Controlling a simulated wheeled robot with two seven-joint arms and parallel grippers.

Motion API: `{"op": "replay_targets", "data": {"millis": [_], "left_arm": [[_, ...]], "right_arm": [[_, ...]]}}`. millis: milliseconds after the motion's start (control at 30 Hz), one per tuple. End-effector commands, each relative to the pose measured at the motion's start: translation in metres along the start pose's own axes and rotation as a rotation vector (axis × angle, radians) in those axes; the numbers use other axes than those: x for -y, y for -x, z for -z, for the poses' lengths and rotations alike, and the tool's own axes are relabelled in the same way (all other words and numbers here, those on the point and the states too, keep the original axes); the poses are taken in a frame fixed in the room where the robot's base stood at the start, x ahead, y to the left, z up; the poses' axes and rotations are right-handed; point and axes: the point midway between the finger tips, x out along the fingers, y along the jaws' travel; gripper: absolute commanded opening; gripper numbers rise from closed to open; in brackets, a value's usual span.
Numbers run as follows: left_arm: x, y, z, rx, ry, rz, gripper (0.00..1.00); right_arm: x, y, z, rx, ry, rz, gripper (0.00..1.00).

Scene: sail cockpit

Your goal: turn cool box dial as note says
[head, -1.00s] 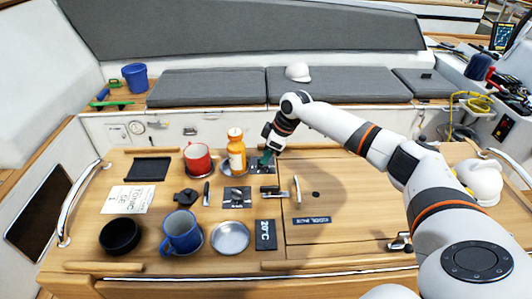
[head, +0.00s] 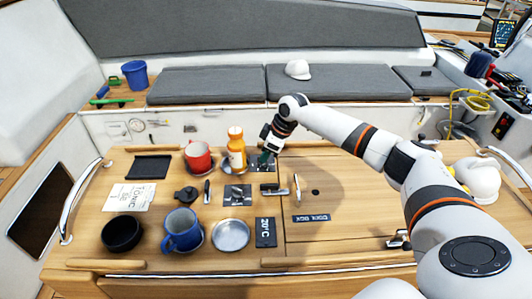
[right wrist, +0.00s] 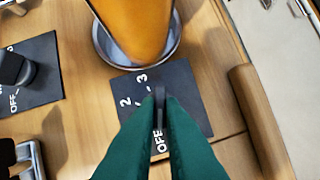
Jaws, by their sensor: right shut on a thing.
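My right gripper (head: 266,157) reaches down to a dark dial plate at the back of the wooden table. In the right wrist view, its green fingers (right wrist: 160,100) are shut on the black knob (right wrist: 158,91) of that plate (right wrist: 192,92). The plate is marked OFF, 2 and 3; the fingers hide part of it, and I cannot tell the exact setting. A second dial plate (head: 238,196) lies nearer; its knob (right wrist: 14,68) shows in the right wrist view. A white note (head: 128,198) lies at the left, its text too small to read fully. My left gripper is not in view.
An orange bottle (head: 236,150) stands close beside the gripped dial. A red mug (head: 198,157), blue mug (head: 181,232), metal dish (head: 230,236) and black bowl (head: 121,233) stand around.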

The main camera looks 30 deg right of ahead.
Motion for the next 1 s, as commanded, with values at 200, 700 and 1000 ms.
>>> {"op": "replay_targets", "data": {"millis": [200,700,1000], "left_arm": [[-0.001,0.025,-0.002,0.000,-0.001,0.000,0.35],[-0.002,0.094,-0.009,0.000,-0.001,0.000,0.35],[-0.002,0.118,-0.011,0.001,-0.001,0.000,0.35]], "right_arm": [[-0.002,0.005,-0.002,0.000,-0.103,0.041,0.00],[-0.007,0.005,-0.005,0.001,-0.501,0.205,0.00],[-0.008,0.002,-0.005,0.002,-0.683,0.281,0.00]]}}
